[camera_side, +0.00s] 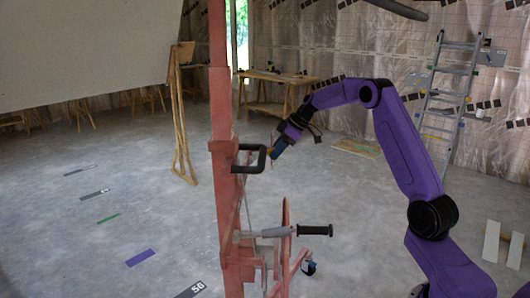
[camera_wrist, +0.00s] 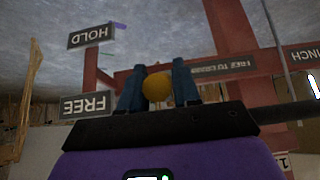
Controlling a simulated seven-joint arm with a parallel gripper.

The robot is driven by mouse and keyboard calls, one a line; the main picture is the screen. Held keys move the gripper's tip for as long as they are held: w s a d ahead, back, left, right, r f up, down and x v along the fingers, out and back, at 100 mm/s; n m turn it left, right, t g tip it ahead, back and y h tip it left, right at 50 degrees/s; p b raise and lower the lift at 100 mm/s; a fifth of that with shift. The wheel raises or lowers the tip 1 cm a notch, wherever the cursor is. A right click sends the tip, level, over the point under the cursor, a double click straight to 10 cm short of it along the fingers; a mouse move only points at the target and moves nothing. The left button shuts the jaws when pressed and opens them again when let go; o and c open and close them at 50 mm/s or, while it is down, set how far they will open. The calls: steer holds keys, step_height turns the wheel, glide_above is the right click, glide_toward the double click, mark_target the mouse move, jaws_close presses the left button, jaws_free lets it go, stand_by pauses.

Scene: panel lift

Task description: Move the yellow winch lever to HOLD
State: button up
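The yellow winch lever shows as a round yellow knob (camera_wrist: 156,88) in the wrist view. My gripper (camera_wrist: 159,84) has one blue finger on each side of the knob, and both appear to touch it. The lever's shaft is hidden. A HOLD plate (camera_wrist: 91,36) and a FREE plate (camera_wrist: 87,105) appear upside down to the left; the knob is closer to the FREE plate's height in the picture. In the side view my gripper (camera_side: 275,150) is at the red winch post (camera_side: 228,180), just right of a black bracket-shaped handle (camera_side: 249,158). The knob is too small to make out clearly there.
A crank with a black grip (camera_side: 314,230) sticks out to the right, below my gripper. A large pale panel (camera_side: 85,50) hangs at the upper left. A stepladder (camera_side: 447,90) and a workbench (camera_side: 275,77) stand behind. The floor around the post is mostly clear.

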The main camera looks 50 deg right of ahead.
jaws_close()
steer(key=shift+s+d+f, duration=0.15)
steer(key=shift+s+f, duration=0.05)
steer(key=shift+f, duration=0.25)
steer(key=shift+s+d+f, duration=0.15)
steer(key=shift+f, duration=0.35)
steer(key=shift+s+d+f, duration=0.1)
steer(key=shift+s+f, duration=0.05)
steer(key=shift+f, duration=0.25)
steer(key=shift+s+d+f, duration=0.1)
steer(key=shift+f, duration=0.3)
steer(key=shift+s+d+f, duration=0.1)
steer(key=shift+f, duration=0.7)
